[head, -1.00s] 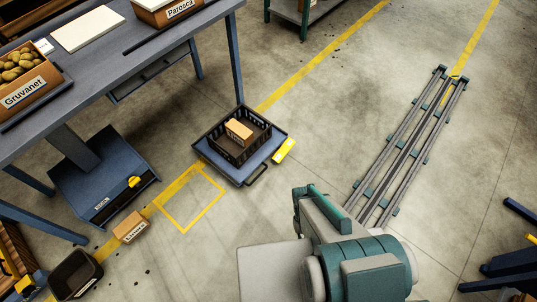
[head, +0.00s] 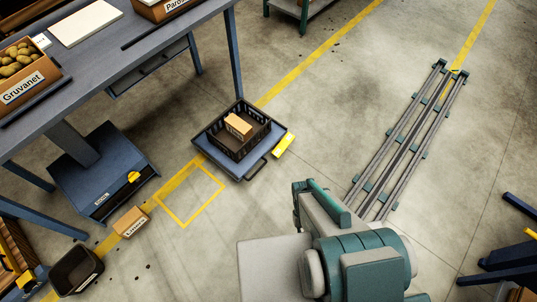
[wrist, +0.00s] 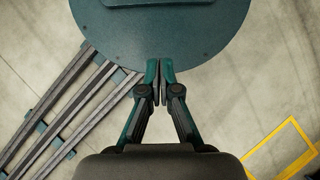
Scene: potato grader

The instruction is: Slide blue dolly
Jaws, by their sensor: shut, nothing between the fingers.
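The blue dolly (head: 243,174) sits on the floor beside the workbench leg in the head view, with a dark handle at its near side and a yellow part at its right corner. A black crate (head: 220,142) rests on it and holds a small cardboard box (head: 238,126). A yellow floor square (head: 184,225) lies just below and left of the dolly and is empty. It partly shows in the wrist view (wrist: 300,128). My gripper (wrist: 159,98) is shut and empty in the wrist view. It is apart from the dolly, which the wrist view does not show.
The workbench (head: 85,75) stands at left with potato boxes on top. A blue floor scale (head: 75,170), a small box (head: 131,221) and a black bin (head: 76,270) are at lower left. My rail (head: 405,140) runs along the right. Open floor lies between.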

